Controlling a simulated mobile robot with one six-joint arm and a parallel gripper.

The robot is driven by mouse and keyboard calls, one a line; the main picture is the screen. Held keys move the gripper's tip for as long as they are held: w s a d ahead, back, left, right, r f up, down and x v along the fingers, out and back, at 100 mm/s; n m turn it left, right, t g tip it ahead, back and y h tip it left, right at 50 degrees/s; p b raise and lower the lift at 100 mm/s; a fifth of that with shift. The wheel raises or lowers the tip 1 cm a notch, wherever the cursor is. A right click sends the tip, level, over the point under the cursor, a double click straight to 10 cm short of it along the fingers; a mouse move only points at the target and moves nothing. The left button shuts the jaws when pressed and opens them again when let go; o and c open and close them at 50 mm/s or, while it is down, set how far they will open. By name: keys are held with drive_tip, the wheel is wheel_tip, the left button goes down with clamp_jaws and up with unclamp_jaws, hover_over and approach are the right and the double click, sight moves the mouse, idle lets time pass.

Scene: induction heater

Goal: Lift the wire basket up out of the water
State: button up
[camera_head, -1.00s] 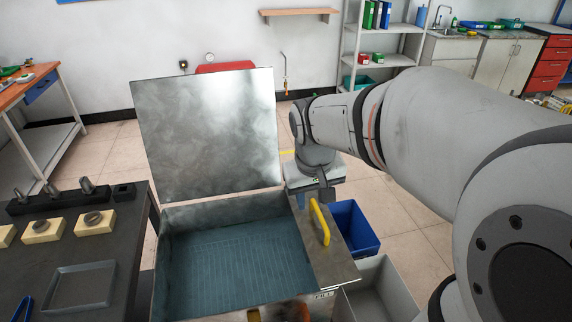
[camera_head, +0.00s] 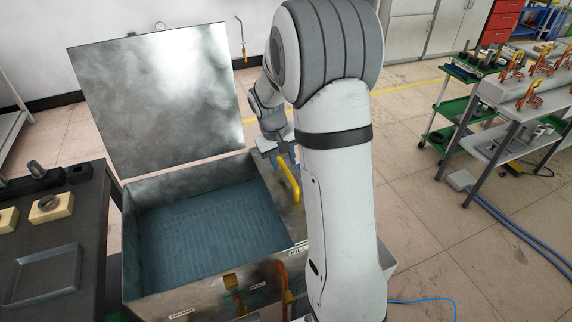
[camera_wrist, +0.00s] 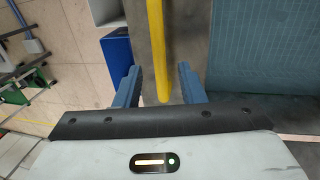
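The wire basket (camera_head: 215,228) shows as a faint grid under the blue water in the open metal tank, in the head view. A yellow handle (camera_head: 290,178) stands over the ledge on the tank's right side; its link to the basket is not visible. My gripper (camera_head: 284,165) is at the far end of this handle, pointing down. In the wrist view the handle (camera_wrist: 156,45) lies between the two blue fingers of my gripper (camera_wrist: 159,67), with a gap on each side. The fingers are open. The water and grid (camera_wrist: 260,45) show at the right there.
The tank's raised lid (camera_head: 160,95) stands behind it. A dark bench (camera_head: 60,235) with a tray (camera_head: 45,275) is at the left. A blue bin (camera_wrist: 118,55) is beside the tank in the wrist view. A grey table (camera_head: 510,120) and open floor lie to the right.

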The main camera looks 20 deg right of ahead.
drive_tip(key=shift+d+f, duration=0.25)
drive_tip(key=shift+f, duration=1)
clamp_jaws()
